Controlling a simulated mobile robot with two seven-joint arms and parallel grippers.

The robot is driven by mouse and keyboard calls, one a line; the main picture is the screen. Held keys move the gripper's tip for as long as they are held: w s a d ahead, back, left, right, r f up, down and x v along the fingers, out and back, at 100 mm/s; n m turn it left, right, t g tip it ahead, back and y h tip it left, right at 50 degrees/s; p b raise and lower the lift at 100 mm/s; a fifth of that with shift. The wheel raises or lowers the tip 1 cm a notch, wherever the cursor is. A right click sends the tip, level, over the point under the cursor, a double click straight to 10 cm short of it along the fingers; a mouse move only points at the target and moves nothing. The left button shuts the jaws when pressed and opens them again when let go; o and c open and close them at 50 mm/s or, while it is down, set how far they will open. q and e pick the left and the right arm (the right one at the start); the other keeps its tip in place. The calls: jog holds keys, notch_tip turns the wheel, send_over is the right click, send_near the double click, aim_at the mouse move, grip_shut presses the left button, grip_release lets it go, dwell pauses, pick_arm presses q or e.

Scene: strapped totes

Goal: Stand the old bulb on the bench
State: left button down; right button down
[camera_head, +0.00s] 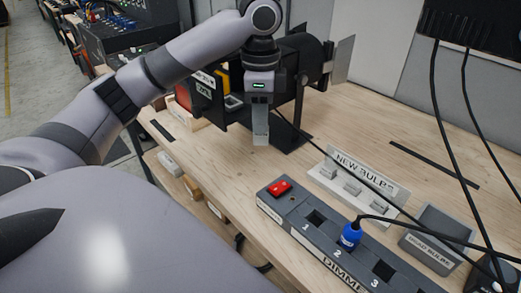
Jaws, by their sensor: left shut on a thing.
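My left gripper (260,138) reaches in from the left and points down over the bench, in front of the black lamp housing (304,55). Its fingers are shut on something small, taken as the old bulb. The bulb is mostly hidden by the fingers, and its shape cannot be made out. The wooden bench (420,130) has bare surface to the right of the gripper. My right gripper is not in view.
A dimmer box (293,213) with numbered sockets, a red switch (280,188) and a blue plug (350,236) stands at the front. Behind it is a holder labelled NEW BULBS (365,172). A grey dead-bulbs tray (445,226) is right. Black cables cross the bench.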

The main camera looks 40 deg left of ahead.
pick_arm(q)
notch_tip(320, 180, down, 12)
jog(key=shift+f, duration=0.15)
dwell(0.5)
jog(key=shift+f, duration=0.1)
jog(key=c, duration=0.9)
grip_release()
notch_tip(320, 180, up, 12)
jog(key=shift+r, duration=0.15)
jog(key=shift+s, duration=0.1)
